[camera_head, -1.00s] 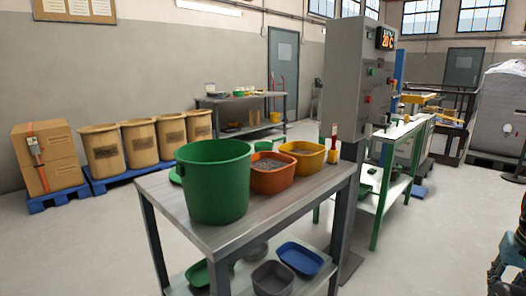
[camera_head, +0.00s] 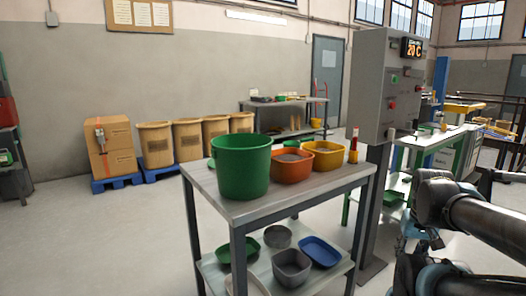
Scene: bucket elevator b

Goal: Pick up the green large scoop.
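I cannot pick out a green large scoop for certain. A green piece (camera_head: 246,250) lies on the lower shelf of the grey table, partly hidden by a table leg; its full shape is unclear. Another bit of green (camera_head: 284,143) shows behind the tubs on the tabletop. A large green bucket (camera_head: 240,168) stands upright at the left of the tabletop. My dark arm reaches in from the right edge, right of the table and apart from it. Its end is folded among the links, and I cannot make out the fingers.
An orange tub (camera_head: 291,169) and a yellow tub (camera_head: 323,157), both with grey contents, stand beside the bucket. Grey bowls and a blue tray (camera_head: 320,252) are on the lower shelf. A control cabinet (camera_head: 372,85) stands right of the table. Floor at left is clear.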

